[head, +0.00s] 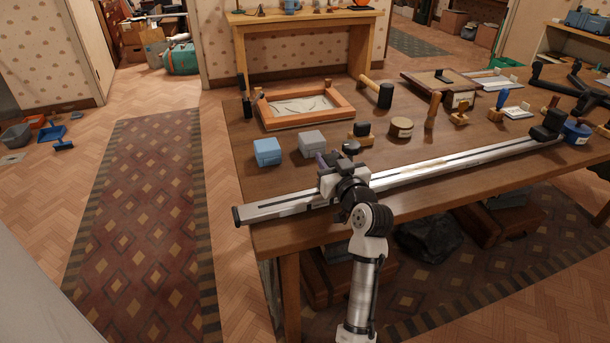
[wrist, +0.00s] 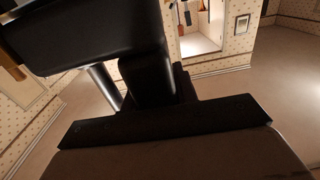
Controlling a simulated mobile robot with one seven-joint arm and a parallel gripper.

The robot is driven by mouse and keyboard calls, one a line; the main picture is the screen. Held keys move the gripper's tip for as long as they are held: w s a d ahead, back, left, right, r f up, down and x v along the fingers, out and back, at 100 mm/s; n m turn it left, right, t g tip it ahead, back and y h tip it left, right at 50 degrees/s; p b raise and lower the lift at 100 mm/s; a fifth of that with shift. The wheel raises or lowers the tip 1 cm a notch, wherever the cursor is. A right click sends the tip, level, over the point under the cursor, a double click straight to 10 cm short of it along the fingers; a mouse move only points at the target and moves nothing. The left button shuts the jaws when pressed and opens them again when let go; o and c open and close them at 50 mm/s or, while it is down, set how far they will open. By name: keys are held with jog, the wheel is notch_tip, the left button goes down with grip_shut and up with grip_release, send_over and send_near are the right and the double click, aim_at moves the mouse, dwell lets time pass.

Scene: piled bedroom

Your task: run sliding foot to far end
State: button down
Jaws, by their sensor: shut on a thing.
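A long pale metal rail (head: 440,165) with a dark slot lies slantwise along the table's near edge. Its left end has a dark cap (head: 238,215); a black upright block (head: 547,127) stands at its right end. In the wrist view, large dark shapes fill the near part, and the grip itself cannot be made out clearly.
The rail's top looks clear between my gripper and the right block. Patterned rug (head: 150,220) lies left.

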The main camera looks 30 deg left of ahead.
jog(key=shift+w+d, duration=0.75)
jog(key=shift+w, duration=0.15)
jog(key=c, duration=1.4)
grip_release()
jog(key=shift+o, duration=0.2)
jog(key=b+v, duration=0.3)
jog(key=v, duration=1.1)
